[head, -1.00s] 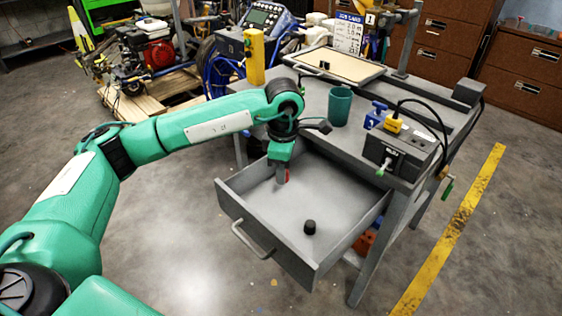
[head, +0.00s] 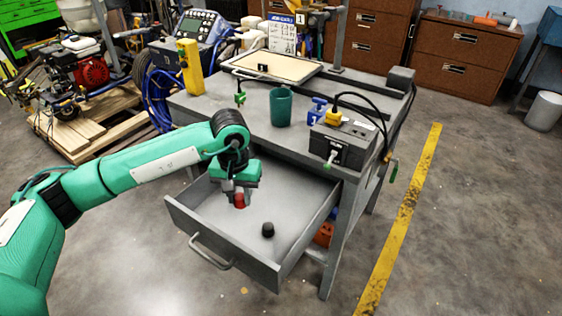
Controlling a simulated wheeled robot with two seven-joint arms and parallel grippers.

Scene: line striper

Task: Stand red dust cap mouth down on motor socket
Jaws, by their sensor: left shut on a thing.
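My left gripper (head: 239,195) reaches into the open drawer from above, fingers pointing down. It is shut on the red dust cap (head: 240,201), whose lower part shows between the fingertips. I cannot tell which way its mouth faces or whether it touches the drawer floor. I cannot surely pick out the motor socket; a dark box with sockets on its top (head: 345,141) stands at the bench's front right corner. My right gripper is not in view.
A black cap (head: 268,230) stands on the floor of the grey drawer (head: 292,203). On the bench are a green cup (head: 281,108), a blue object (head: 316,111), a yellow control box (head: 189,66) and a tray (head: 275,67). A black cable loops behind the socket box.

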